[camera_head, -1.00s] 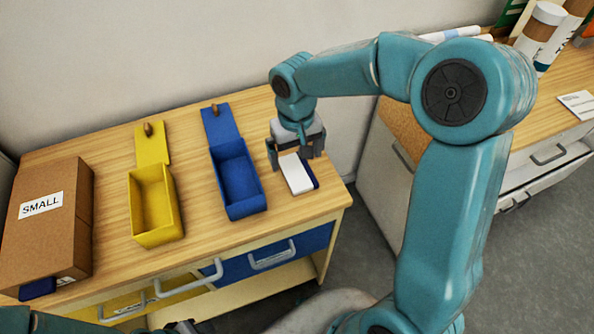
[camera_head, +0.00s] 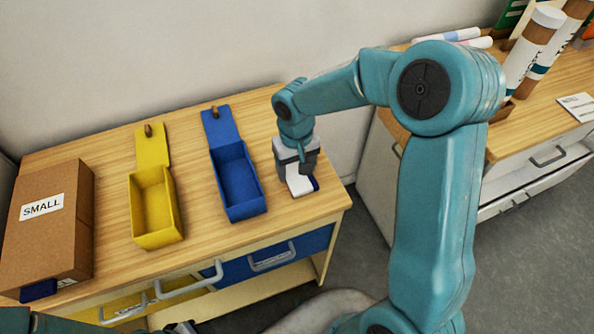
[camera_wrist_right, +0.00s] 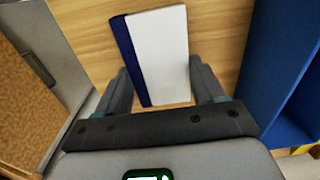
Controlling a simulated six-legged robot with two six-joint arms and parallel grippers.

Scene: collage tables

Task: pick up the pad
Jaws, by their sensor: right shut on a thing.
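The pad (camera_head: 300,187) is white with a dark blue edge and lies at the right end of the wooden tabletop. My right gripper (camera_head: 297,168) is down over its far part and shut on it. In the right wrist view the pad (camera_wrist_right: 162,50) sits between the two fingers, its blue edge on the left. The gripper hides part of the pad in the head view. A small grey part, likely of my left gripper (camera_head: 184,327), shows at the bottom edge; its jaws cannot be made out.
An open blue box (camera_head: 238,183) stands just left of the pad, and an open yellow box (camera_head: 156,207) is farther left. A cardboard box labelled SMALL (camera_head: 45,240) is at the left end. A second table (camera_head: 505,140) stands to the right, across a gap.

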